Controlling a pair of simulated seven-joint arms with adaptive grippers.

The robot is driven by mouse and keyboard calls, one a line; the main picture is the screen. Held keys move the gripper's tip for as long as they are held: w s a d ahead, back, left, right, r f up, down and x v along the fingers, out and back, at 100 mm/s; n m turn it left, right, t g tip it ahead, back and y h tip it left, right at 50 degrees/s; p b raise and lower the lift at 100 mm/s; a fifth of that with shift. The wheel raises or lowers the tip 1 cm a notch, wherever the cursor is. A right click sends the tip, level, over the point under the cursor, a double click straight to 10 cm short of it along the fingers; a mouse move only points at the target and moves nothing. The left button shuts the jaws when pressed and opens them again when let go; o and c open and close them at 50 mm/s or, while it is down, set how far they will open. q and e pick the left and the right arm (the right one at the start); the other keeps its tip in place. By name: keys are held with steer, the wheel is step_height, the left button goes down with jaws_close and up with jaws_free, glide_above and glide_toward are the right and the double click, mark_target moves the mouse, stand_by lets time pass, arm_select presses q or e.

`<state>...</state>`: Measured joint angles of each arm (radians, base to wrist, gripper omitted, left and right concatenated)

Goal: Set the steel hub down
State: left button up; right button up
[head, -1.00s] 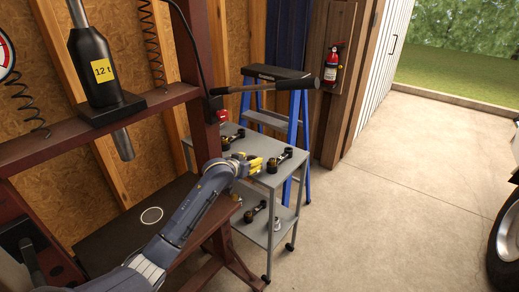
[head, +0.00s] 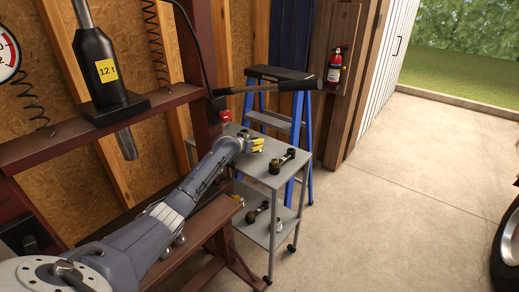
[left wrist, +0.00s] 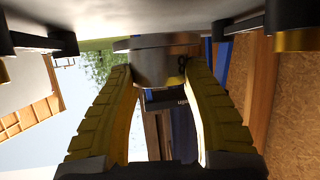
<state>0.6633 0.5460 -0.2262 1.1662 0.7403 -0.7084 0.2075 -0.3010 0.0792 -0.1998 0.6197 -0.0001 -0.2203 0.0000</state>
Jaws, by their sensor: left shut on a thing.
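My left gripper (head: 258,145) has yellow fingers and is over the top of the grey cart (head: 271,179) in the head view. In the left wrist view its two fingers (left wrist: 159,68) are closed on the sides of a short steel cylinder, the steel hub (left wrist: 150,60). The hub is close against the pale cart top, which runs along the top of that view; I cannot tell whether they touch. In the head view the hub is hidden by the gripper. My right gripper is not in view.
A black-ended metal link (head: 282,161) lies on the cart top, right of the gripper. Another link (head: 257,212) and a small steel part (head: 279,226) are on the lower shelf. A blue stepladder (head: 296,120) stands behind. The red press frame (head: 196,60) is left.

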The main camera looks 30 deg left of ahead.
arm_select(q)
steer(key=shift+a+f, duration=0.15)
steer(key=shift+f, duration=1.45)
steer(key=o, duration=1.6)
steer(key=shift+f, duration=0.3)
steer(key=shift+c, duration=0.2)
steer(key=shift+r, duration=0.15)
steer(key=shift+v, duration=3.75)
steer(key=shift+d, duration=0.25)
